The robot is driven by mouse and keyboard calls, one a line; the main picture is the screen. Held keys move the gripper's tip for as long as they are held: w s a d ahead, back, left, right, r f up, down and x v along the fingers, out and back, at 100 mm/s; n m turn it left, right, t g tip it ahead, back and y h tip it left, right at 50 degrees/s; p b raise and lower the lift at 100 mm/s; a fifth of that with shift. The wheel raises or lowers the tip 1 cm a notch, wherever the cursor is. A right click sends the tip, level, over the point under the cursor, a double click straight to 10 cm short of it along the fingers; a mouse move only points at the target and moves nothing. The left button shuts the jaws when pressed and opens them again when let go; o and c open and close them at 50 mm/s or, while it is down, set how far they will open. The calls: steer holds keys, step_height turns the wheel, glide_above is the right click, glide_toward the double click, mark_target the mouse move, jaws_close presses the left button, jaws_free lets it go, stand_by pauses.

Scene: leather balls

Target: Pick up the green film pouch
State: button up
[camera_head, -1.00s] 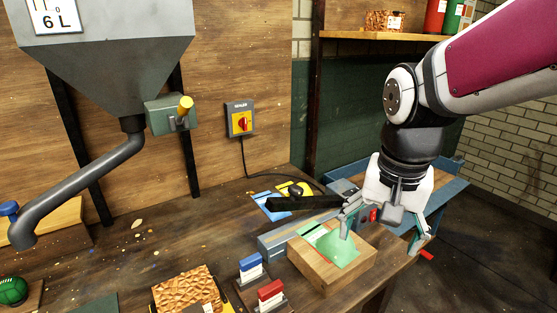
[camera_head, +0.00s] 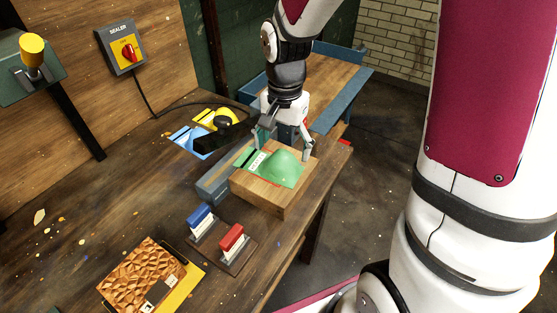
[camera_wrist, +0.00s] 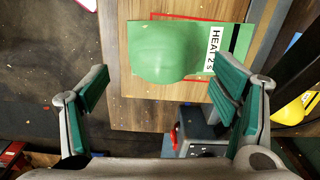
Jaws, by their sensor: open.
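The green film pouch (camera_head: 284,169) lies on a wooden block (camera_head: 262,196) at the bench edge and bulges up in a rounded dome. In the wrist view the pouch (camera_wrist: 165,52) is at the upper middle, with a white label reading "HEAT 2 s" and a flat green strip at its right. A red edge shows behind it. My gripper (camera_head: 284,152) is open over the block, one finger on each side of the pouch in the head view. In the wrist view my gripper (camera_wrist: 158,82) has its fingers wide apart and empty, with the dome ahead between them.
A grey sealer (camera_head: 212,186) with a black arm (camera_head: 222,138) stands left of the block. A stand with blue (camera_head: 200,217) and red (camera_head: 232,240) handled pieces is in front. The floor right of the bench is clear.

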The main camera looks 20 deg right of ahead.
mark_target(282, 164)
steer(key=shift+w+a+f, duration=0.1)
steer(key=shift+f, duration=1.55)
steer(key=shift+w+f, duration=0.1)
steer(key=shift+f, duration=1.5)
steer(key=c, duration=1.5)
